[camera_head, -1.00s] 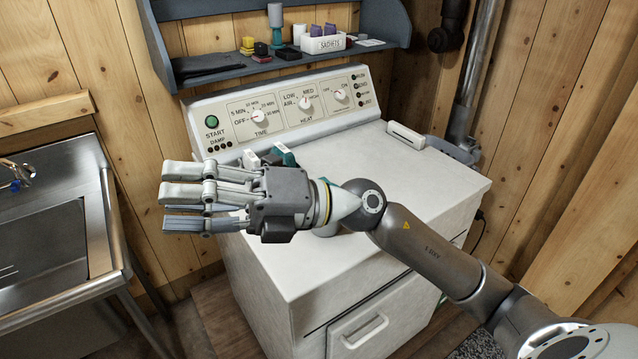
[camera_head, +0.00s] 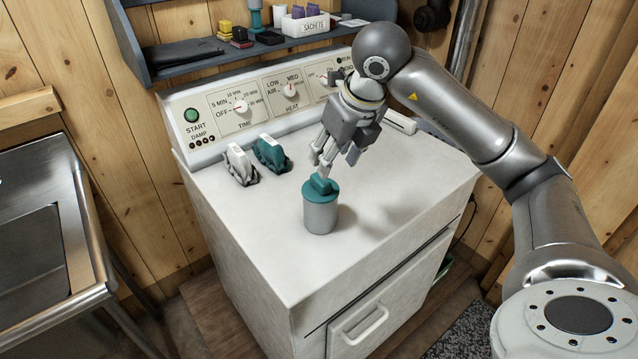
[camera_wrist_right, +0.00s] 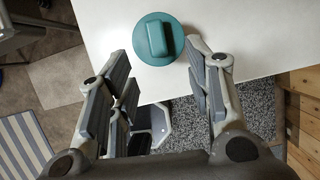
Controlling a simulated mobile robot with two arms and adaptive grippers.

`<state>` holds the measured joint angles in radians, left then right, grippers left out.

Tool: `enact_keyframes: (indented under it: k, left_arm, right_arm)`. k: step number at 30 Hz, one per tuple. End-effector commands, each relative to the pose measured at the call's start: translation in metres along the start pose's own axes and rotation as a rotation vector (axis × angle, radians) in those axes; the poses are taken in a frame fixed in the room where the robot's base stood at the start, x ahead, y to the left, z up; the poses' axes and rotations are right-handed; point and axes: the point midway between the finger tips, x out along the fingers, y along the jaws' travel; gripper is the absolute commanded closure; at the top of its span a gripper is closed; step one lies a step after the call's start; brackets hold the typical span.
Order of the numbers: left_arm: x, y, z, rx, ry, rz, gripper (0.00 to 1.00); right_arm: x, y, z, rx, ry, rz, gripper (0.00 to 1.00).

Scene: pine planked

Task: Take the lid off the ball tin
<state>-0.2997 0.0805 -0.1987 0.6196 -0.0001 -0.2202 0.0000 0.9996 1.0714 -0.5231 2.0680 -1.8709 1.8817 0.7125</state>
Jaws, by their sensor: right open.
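The ball tin (camera_head: 320,215) is a grey cylinder standing upright on the white dryer top. Its teal lid (camera_head: 320,188) with a raised bar handle sits on it. In the right wrist view the lid (camera_wrist_right: 158,40) shows from above, beyond the fingertips and roughly between their lines. My right gripper (camera_head: 322,170) points down just above and behind the lid, its fingers apart with nothing between them. The right wrist view shows its open fingers (camera_wrist_right: 160,70) too. I cannot tell whether a fingertip touches the handle. My left gripper is not in view.
Two small clip-like objects, one white (camera_head: 240,165) and one teal (camera_head: 271,154), lie left of the tin. The control panel (camera_head: 265,98) rises behind, under a blue shelf (camera_head: 190,68). A metal sink (camera_head: 60,250) stands at left. The dryer top's front is clear.

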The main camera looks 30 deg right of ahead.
Motion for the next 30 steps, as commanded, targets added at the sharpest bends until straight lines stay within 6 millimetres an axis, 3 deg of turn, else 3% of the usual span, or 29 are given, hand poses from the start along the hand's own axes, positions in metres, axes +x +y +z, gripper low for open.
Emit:
enact_keyframes:
  k: [3,11,19,28,30]
  left_arm:
    - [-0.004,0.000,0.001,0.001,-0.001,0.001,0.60]
    - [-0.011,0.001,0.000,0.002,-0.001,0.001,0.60]
    - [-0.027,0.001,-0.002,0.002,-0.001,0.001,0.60]
    - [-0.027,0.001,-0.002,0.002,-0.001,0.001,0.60]
    - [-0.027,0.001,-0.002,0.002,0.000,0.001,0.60]
  right_arm:
    - [0.018,0.001,0.000,0.000,0.005,0.002,0.54]
    - [0.038,0.002,0.002,-0.002,0.004,0.004,0.54]
    - [0.077,0.004,0.005,-0.002,0.003,0.005,0.54]
    - [0.084,0.004,0.005,-0.002,-0.001,0.004,0.54]
    - [0.084,0.004,0.005,-0.002,-0.001,0.005,0.61]
